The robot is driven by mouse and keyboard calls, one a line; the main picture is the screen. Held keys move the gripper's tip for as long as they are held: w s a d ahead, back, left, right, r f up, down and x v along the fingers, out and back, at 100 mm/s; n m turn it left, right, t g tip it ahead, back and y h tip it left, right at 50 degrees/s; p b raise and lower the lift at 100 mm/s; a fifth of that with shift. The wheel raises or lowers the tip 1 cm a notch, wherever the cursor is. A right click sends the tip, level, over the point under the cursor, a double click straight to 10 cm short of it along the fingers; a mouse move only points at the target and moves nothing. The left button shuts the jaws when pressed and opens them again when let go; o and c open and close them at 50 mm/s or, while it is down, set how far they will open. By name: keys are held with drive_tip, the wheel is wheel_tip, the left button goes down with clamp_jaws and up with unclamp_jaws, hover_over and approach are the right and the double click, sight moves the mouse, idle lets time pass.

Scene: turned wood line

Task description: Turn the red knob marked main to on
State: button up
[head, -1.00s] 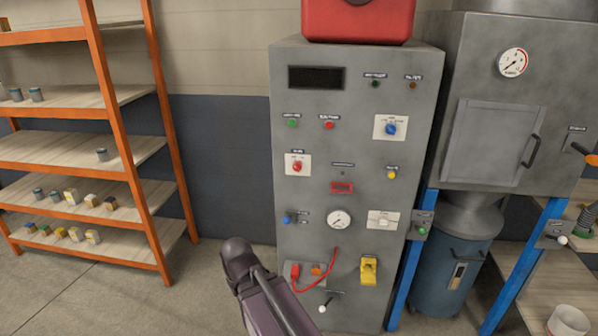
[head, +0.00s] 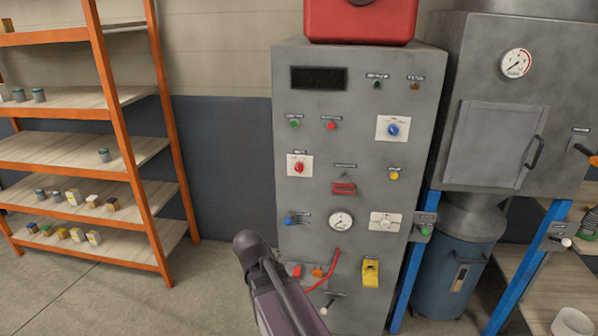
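The red knob (head: 299,168) sits on a white plate at the left of the grey cabinet's front (head: 355,250). The small lettering on its plate is too blurred to read, and I cannot tell its exact setting. My arm shows at the bottom centre, in front of the cabinet's lower left corner and below the red knob. My gripper's fingers cannot be made out in the head view, so I cannot tell where they are relative to the knob.
A blue knob (head: 393,130), a white knob (head: 385,225) and a gauge (head: 340,221) share the panel. A red cable (head: 322,285) hangs low. An orange shelf rack (head: 124,140) stands left. A grey hopper (head: 495,150) with a handle stands right.

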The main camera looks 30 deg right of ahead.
drive_tip(key=w+d+r+n+t+h, duration=0.55)
drive_tip(key=w+d+r, duration=0.2)
drive_tip(key=d, duration=0.35)
drive_tip(key=n+t+h+b, duration=0.15)
drive_tip(key=n+t, duration=0.35)
drive_tip(key=n, duration=0.8)
approach(299, 170)
drive_tip(key=shift+v, duration=1.6)
drive_tip(key=shift+d+r, duration=0.1)
drive_tip(key=shift+d, duration=0.1)
drive_tip(key=x, duration=1.3)
drive_tip(key=shift+w, duration=0.35)
drive_tip(key=c, duration=1.2)
